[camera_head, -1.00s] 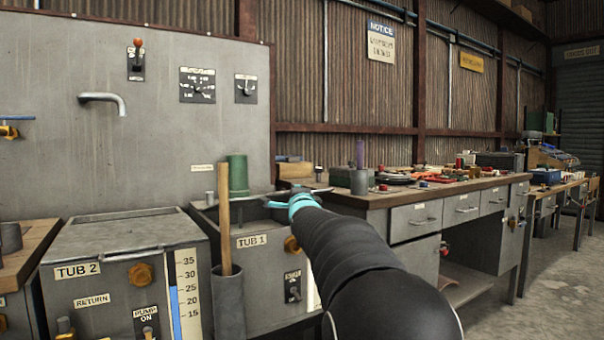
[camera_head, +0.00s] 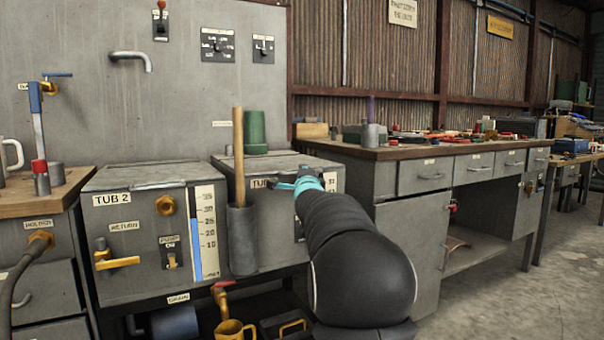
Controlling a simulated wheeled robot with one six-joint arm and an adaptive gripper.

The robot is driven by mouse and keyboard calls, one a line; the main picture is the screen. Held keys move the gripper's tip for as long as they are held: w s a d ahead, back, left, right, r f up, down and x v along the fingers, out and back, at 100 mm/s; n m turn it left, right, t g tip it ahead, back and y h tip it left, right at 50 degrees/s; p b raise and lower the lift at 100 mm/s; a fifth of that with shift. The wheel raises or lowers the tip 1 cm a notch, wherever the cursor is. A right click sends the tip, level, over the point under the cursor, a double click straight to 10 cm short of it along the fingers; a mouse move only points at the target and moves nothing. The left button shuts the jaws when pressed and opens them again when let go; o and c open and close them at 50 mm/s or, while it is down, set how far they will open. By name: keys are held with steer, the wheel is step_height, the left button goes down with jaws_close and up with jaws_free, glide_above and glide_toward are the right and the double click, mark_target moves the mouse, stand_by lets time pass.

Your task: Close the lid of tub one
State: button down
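Tub one (camera_head: 285,228) is a grey metal box, centre left, with a "TUB 1" label partly covered by my gripper. Its lid (camera_head: 262,164) looks flat and level on top, like a closed cover; whether it sits fully flush I cannot tell. My gripper (camera_head: 287,185), at the end of the black arm with a turquoise band, is at the upper front edge of tub one, just below the lid. Its fingers are small and dark, and the arm hides much of the tub's front. I cannot tell whether they are open or touching the lid.
Tub two (camera_head: 150,225), with its lid down, stands to the left. A wooden stick (camera_head: 239,155) stands in a grey holder (camera_head: 242,238) before tub one's left side. A green cylinder (camera_head: 255,132) is behind. A workbench (camera_head: 430,152) stands right; the floor further right is clear.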

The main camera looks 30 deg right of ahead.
steer(key=shift+w+a+f, duration=0.1)
steer(key=shift+a+f, duration=0.05)
steer(key=shift+f, duration=0.4)
steer(key=c, duration=1.2)
jaws_free()
steer(key=shift+a, duration=0.1)
steer(key=shift+d+r, duration=0.2)
steer(key=shift+d, duration=0.05)
steer(key=v, duration=1.2)
steer(key=shift+a, duration=0.1)
